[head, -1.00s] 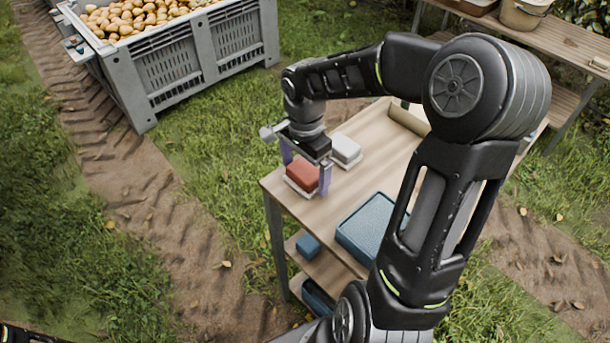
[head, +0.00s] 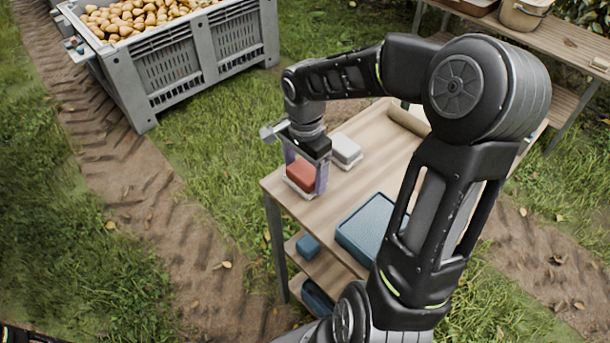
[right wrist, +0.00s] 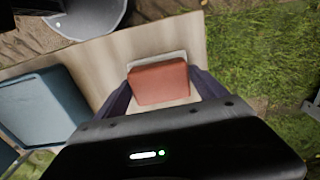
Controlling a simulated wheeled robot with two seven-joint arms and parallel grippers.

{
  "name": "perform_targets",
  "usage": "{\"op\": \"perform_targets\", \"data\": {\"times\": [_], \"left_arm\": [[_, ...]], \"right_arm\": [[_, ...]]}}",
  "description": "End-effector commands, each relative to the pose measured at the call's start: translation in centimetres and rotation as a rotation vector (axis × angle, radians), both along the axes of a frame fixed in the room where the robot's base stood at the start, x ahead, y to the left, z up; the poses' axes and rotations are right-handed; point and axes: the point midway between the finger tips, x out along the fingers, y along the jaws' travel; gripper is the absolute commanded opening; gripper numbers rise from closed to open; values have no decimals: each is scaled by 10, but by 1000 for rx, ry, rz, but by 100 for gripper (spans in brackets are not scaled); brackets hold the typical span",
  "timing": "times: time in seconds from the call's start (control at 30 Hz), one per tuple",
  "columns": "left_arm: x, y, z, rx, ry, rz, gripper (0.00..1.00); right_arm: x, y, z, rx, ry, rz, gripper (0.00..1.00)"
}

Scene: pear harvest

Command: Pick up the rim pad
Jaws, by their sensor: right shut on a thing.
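The rim pad, a rust-red block (head: 301,174), is on a thin pale base at the near left corner of the wooden table (head: 335,203). It also shows in the right wrist view as a red block (right wrist: 160,83) with the pale base behind it. My right gripper (head: 305,179) points down over it, one finger on each side, shut on the red block. In the right wrist view both fingers sit against its sides. Whether it has left its base cannot be told. My left gripper is not in view.
A grey-white pad (head: 345,149) lies just behind the red one. A blue tray (head: 365,228) is at the table's front right, and a tan roll (head: 408,122) at the back. A blue block (head: 308,246) is on the lower shelf. A grey pear bin (head: 190,65) stands behind left.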

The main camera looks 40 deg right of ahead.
Motion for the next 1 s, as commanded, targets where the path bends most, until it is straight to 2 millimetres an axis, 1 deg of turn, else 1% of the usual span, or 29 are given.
{"op": "perform_targets", "data": {"times": [0.17,0.27,0.37,0.6,0.7,0.83,1.0], "left_arm": [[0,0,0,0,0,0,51],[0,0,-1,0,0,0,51],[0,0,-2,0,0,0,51],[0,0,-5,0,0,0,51],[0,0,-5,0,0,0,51],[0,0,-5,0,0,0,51],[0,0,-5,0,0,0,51]], "right_arm": [[0,0,2,-1,-1,0,40],[1,0,9,-2,-1,0,40],[1,-1,23,-3,-4,-1,40],[1,0,69,-3,-4,0,40],[1,0,86,-1,-4,0,40],[0,0,98,0,-1,0,40],[0,0,100,0,0,0,40]]}}
